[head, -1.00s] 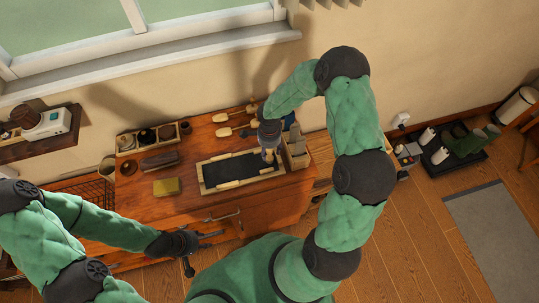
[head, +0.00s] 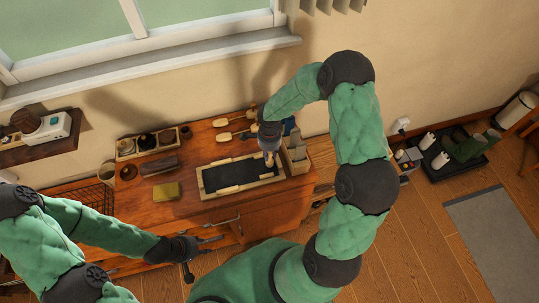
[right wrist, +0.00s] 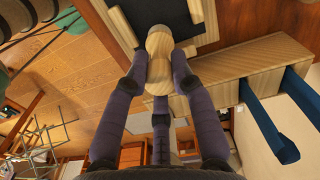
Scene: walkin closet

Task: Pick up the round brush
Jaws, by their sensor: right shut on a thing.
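My right gripper (right wrist: 158,75) is shut on a pale wooden handle with a rounded, waisted shape, which looks like the round brush (right wrist: 159,45). In the right wrist view the fingers close on it from both sides; its far end is greyish and small. In the head view my right gripper (head: 269,149) points down at the right end of the dark-lined wooden tray (head: 205,185), and the held piece is mostly hidden. I cannot tell whether it touches the tray. My left gripper (head: 203,254) is open and empty in front of the cabinet's front edge.
A wooden holder (head: 300,168) stands right of the tray. Wooden-handled brushes (head: 226,134) lie behind it. A box of round items (head: 147,142), a dark brush (head: 160,165) and a yellow block (head: 167,191) sit left. The wall and window are behind.

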